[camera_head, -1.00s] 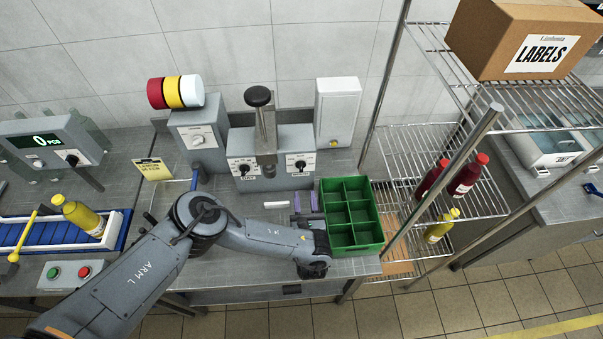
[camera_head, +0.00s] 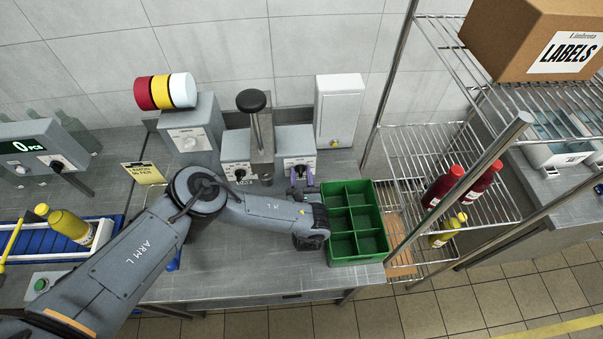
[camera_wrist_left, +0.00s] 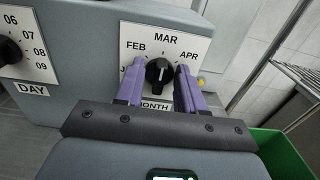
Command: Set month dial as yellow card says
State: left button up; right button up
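The month dial (camera_wrist_left: 158,72) is a black knob on a white plate lettered FEB, MAR and APR, with another label partly covered at the left. Its pointer seems to be up toward MAR. My left gripper (camera_wrist_left: 158,80) is open, with one purple finger on each side of the knob; I cannot tell whether they touch it. In the head view the gripper (camera_head: 299,173) is in front of the grey box's right plate (camera_head: 309,164). The yellow card (camera_head: 143,173) stands left of the box; its print is too small to read surely. My right gripper is not in view.
The DAY dial (camera_wrist_left: 8,50) is left of the month dial. A lever with a black knob (camera_head: 251,101) rises between them. A green divided crate (camera_head: 372,190) is right of my left gripper.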

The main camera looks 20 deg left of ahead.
pick_arm(q)
grip_shut()
dwell(0.4)
jog(key=shift+f+n+b, duration=0.1)
jog(key=shift+n+b, duration=0.25)
jog(key=shift+n, duration=0.15)
jog(key=n+b, duration=0.1)
jog(key=n, duration=0.1)
jog(key=n+b, duration=0.2)
jog(key=shift+s+a+f+n, duration=0.1)
jog(key=shift+f+n, duration=0.05)
jog(key=shift+n, duration=0.15)
jog(key=n+b, duration=0.3)
jog(key=shift+b, duration=0.4)
jog(key=shift+n+b, duration=0.45)
jog(key=shift+n, duration=0.25)
